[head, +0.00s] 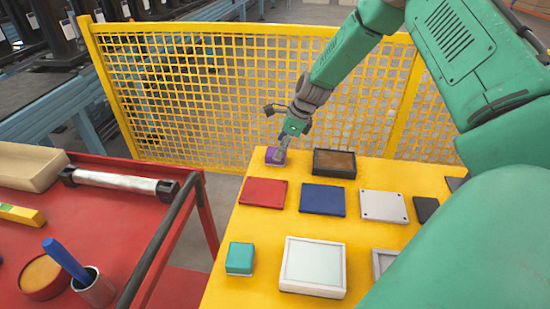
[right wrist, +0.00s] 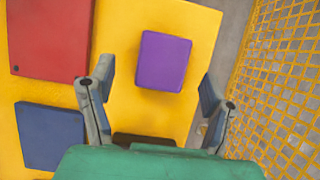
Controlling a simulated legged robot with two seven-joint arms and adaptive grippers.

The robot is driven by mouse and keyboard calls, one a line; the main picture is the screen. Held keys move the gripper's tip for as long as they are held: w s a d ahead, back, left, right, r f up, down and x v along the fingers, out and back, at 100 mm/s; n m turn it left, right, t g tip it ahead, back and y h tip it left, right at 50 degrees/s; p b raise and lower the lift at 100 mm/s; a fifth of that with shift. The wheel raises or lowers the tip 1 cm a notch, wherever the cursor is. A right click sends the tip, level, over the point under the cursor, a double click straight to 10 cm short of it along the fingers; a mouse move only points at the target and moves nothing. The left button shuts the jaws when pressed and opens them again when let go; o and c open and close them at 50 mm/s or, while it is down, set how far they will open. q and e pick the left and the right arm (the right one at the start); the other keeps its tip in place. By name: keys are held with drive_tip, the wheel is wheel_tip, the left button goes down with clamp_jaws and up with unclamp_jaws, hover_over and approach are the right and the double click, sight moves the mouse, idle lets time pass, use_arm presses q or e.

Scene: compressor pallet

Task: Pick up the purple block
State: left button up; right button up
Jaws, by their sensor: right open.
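The purple block (head: 273,156) sits near the far left corner of the yellow table (head: 225,290), partly hidden by my right gripper in the head view. My right gripper (head: 283,150) is over it, at the end of the green arm. In the right wrist view the whole top of the purple block (right wrist: 163,61) shows, just ahead of the open fingers of my right gripper (right wrist: 155,92). The fingers are apart with nothing between them, and the block lies a little beyond their tips. My left gripper is not in view.
A red plate (head: 263,192), a blue plate (head: 322,199) and a dark box with a brown inside (head: 334,163) lie near the block. A yellow mesh fence (head: 230,100) stands close behind the table. A red cart (head: 130,225) stands at the left.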

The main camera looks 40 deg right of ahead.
drive_tip(key=x, duration=0.4)
drive_tip(key=shift+w+d+f, duration=0.2)
drive_tip(key=shift+d, duration=0.1)
drive_tip(key=shift+r, duration=0.1)
drive_tip(key=shift+a, duration=0.15)
drive_tip(key=c, duration=1.3)
drive_tip(key=shift+r, duration=0.15)
wheel_tip(320, 180, up, 10)
drive_tip(key=shift+f+p, duration=0.1)
drive_tip(key=shift+p, duration=0.3)
drive_tip(key=shift+o, duration=0.9)
